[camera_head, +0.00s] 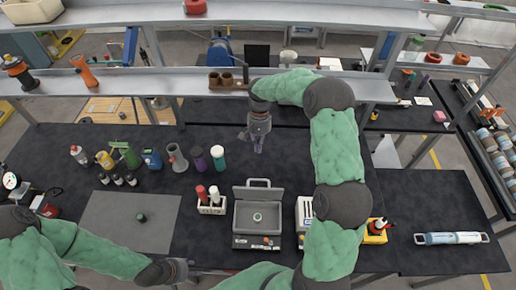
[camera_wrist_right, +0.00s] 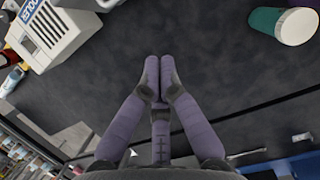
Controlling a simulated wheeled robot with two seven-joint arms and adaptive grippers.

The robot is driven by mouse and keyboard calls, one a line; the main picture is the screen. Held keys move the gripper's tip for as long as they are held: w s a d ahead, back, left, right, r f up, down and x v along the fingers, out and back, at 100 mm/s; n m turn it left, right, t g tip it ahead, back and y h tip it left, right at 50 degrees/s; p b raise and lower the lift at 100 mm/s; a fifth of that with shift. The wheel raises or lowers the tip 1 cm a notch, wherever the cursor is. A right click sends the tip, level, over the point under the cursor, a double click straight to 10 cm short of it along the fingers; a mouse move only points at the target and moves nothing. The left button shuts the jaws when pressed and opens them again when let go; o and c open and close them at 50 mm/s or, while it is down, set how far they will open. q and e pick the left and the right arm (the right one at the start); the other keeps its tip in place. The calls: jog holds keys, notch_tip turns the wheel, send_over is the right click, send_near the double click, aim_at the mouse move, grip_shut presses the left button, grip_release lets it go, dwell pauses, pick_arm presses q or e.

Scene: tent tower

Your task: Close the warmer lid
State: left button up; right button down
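The warmer (camera_head: 243,236) is a grey box near the front middle of the dark bench in the head view. Its lid (camera_head: 241,191) stands raised at the back, with a handle on its upper edge. A small round green-and-white item sits inside the warmer. My right gripper (camera_head: 258,146) is beyond the warmer, near the back of the bench, and apart from the lid. In the right wrist view its purple fingertips (camera_wrist_right: 159,72) are together with nothing visible between them. My left gripper (camera_head: 176,268) is low at the front, left of the warmer; its fingers cannot be made out.
A rack with red- and white-topped items (camera_head: 210,205) stands left of the warmer. A white device (camera_head: 304,214) stands close on its right, near my right arm. A teal bottle (camera_head: 218,158) and other bottles stand behind left. A shelf (camera_head: 180,82) crosses the back.

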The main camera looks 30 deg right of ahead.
aim_at(258, 188)
jog(key=s+a+f+b, duration=0.3)
jog(key=s+f, duration=0.2)
jog(key=f, duration=0.2)
jog(key=shift+a, duration=0.15)
dwell(0.5)
